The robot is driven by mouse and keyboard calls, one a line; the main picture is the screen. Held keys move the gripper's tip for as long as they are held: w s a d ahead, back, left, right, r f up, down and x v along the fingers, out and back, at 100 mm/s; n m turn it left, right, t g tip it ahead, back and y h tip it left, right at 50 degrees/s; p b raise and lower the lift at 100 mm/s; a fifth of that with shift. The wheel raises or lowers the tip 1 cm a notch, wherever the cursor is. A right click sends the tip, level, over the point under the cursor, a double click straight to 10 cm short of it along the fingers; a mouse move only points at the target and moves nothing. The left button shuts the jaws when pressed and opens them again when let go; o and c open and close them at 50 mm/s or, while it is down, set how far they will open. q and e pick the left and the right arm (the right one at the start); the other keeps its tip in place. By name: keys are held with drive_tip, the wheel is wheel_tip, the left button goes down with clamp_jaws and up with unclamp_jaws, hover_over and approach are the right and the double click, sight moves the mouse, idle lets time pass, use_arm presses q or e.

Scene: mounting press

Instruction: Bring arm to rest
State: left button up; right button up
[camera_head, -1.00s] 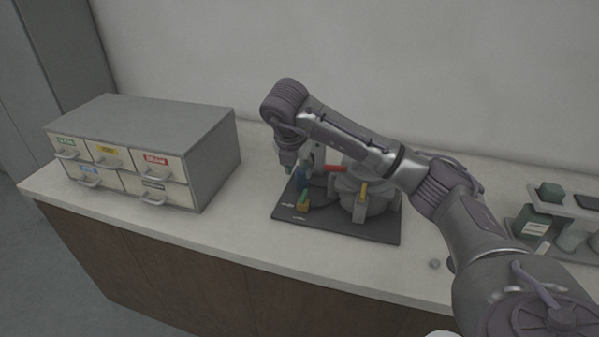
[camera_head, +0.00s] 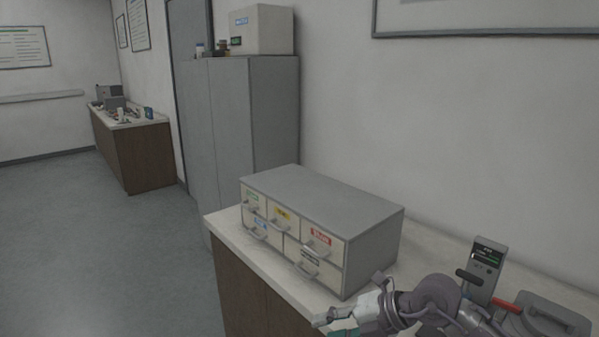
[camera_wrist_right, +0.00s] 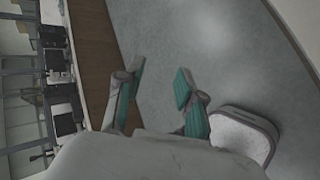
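My right arm reaches in at the bottom of the head view. Its right gripper (camera_head: 340,322) hangs at the front of the counter (camera_head: 228,232), below and in front of the drawer cabinet. In the right wrist view the gripper (camera_wrist_right: 160,86) has its two teal-padded fingers spread apart with nothing between them. Bare grey floor (camera_wrist_right: 190,45) shows beyond the fingers. The mounting press (camera_head: 545,318) is partly visible at the lower right of the head view, with a red handle; the arm and picture edge hide part of it. My left gripper is out of view.
A grey drawer cabinet (camera_head: 335,200) with several labelled drawers stands on the counter close to the right arm. A display unit (camera_head: 485,268) stands behind the arm. A tall grey cabinet (camera_head: 245,120) stands beyond the counter. The floor at left (camera_head: 110,250) is clear.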

drive_tip(key=s+a+r+m+t+y, duration=0.4)
drive_tip(key=a+r+t+y, duration=0.15)
drive_tip(key=r+y, duration=0.45)
drive_tip(key=w+d+r+m+t+h, duration=0.25)
drive_tip(key=d+m+t+h, duration=0.3)
drive_tip(key=m+t, duration=0.35)
drive_tip(key=s+d+f+m+g+h, duration=0.3)
drive_tip(key=s+d+f+m+h, duration=0.1)
drive_tip(key=d+f+m+h, duration=1.15)
drive_tip(key=s+a+f+m+g+y, duration=0.1)
drive_tip(key=s+f+g, duration=0.6)
drive_tip(key=s, duration=0.4)
drive_tip(key=s+f+m+g, duration=0.1)
drive_tip(key=s+f+g, duration=0.4)
drive_tip(key=s+f, duration=0.45)
drive_tip(key=s+f+g, duration=0.1)
drive_tip(key=s+f, duration=0.1)
drive_tip(key=f, duration=1.2)
drive_tip(key=s+f, duration=0.2)
drive_tip(key=f, duration=1.1)
drive_tip(key=s+d+f+g, duration=0.1)
drive_tip(key=s+d+f, duration=0.1)
drive_tip(key=s+f, duration=1.2)
drive_tip(key=shift+s+d+f+n, duration=0.25)
drive_tip(key=shift+s+d+n, duration=0.1)
drive_tip(key=shift+s, duration=0.65)
